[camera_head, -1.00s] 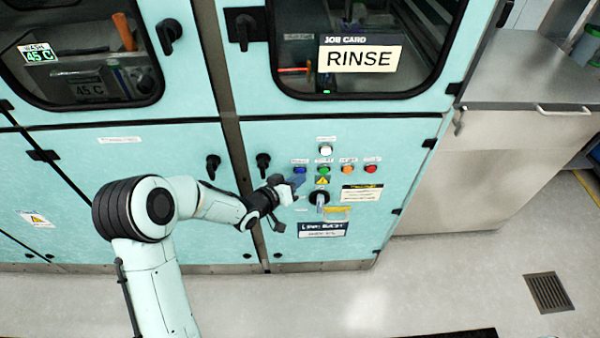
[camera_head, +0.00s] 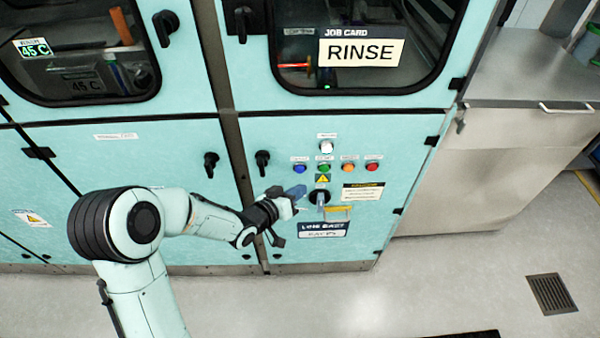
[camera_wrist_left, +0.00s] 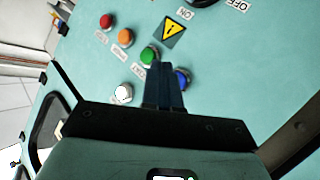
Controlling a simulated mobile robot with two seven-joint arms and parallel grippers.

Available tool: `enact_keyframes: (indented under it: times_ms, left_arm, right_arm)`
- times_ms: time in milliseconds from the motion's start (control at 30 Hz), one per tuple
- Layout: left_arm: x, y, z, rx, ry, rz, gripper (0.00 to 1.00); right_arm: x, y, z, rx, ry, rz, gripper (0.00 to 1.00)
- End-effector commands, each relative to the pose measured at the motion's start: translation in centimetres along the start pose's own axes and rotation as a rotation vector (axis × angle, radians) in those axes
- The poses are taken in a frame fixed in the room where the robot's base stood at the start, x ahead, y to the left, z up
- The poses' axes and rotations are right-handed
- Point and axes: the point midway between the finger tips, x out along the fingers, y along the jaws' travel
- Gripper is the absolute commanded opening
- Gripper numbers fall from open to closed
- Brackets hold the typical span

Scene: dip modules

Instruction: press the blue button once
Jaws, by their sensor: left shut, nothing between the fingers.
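The blue button (camera_head: 299,169) is the leftmost of a row of coloured buttons on the teal machine front. In the left wrist view the blue button (camera_wrist_left: 182,78) shows just right of my finger ends, partly hidden by them. My left gripper (camera_head: 298,191) is shut and empty, its bluish fingers pointing at the panel. In the head view its tips are a little below the blue button, with a gap in the picture. In the left wrist view the shut fingers (camera_wrist_left: 163,88) end just below the green button. My right gripper is not in view.
The green button (camera_head: 323,169), orange button (camera_head: 348,168) and red button (camera_head: 372,167) sit to the right, the white button (camera_head: 326,147) above. A rotary switch (camera_head: 319,197) and a yellow warning sign (camera_head: 322,179) are close to my fingertips. Black door handles (camera_head: 262,160) protrude at left.

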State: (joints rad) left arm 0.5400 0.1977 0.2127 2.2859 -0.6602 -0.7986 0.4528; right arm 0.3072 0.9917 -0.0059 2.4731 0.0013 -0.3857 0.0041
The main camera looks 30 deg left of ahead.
Motion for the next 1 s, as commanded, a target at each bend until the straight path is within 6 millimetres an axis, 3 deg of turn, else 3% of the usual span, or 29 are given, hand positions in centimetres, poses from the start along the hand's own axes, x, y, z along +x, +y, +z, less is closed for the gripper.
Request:
enact_keyframes:
  times_ms: [267, 1000]
  left_arm:
    - [-1.3, 1.0, 1.0, 0.001, 0.001, 0.001, 0.00]
    - [-1.4, 1.0, 1.0, 0.000, 0.000, 0.000, 0.00]
  right_arm:
    - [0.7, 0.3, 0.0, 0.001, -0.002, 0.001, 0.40]
    - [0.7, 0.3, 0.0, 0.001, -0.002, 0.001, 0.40]
